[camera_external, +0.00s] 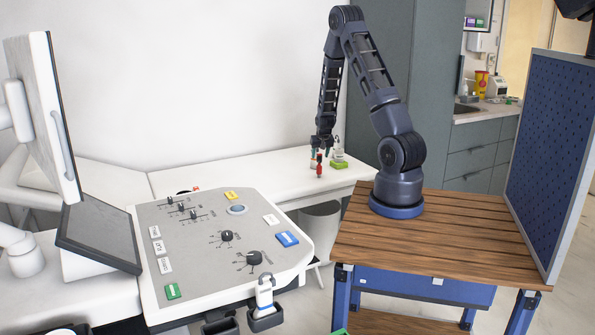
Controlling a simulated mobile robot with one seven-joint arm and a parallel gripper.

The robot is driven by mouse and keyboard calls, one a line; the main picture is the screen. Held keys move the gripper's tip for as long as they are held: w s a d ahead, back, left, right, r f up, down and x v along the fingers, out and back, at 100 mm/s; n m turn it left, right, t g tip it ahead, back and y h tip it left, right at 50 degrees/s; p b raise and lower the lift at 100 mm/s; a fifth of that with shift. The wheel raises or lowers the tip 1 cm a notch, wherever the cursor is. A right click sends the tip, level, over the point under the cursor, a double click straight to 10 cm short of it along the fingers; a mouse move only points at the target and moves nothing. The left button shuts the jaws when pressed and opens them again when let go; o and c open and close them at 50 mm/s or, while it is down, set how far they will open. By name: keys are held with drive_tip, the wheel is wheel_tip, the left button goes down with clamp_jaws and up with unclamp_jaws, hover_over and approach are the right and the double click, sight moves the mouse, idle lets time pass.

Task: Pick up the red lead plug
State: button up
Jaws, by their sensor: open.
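A small red item that looks like the red lead plug (319,169) stands upright near the front edge of the white counter (240,166). My gripper (321,150) points down right above it, with its fingers around or just over its top. The gripper is small in this view, so I cannot tell whether the fingers touch the plug. The gripper is open. The plug's upper part is partly hidden by the fingers.
A green block (339,162) with a small white bottle (338,145) stands just right of the plug. A control console (215,245) with levers and labels is in front. A grey bin (318,224) stands under the counter. The counter left of the gripper is mostly clear.

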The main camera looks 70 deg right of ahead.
sight(319, 160)
drive_tip(key=shift+x, duration=2.5)
drive_tip(key=shift+a, duration=0.1)
drive_tip(key=c, duration=1)
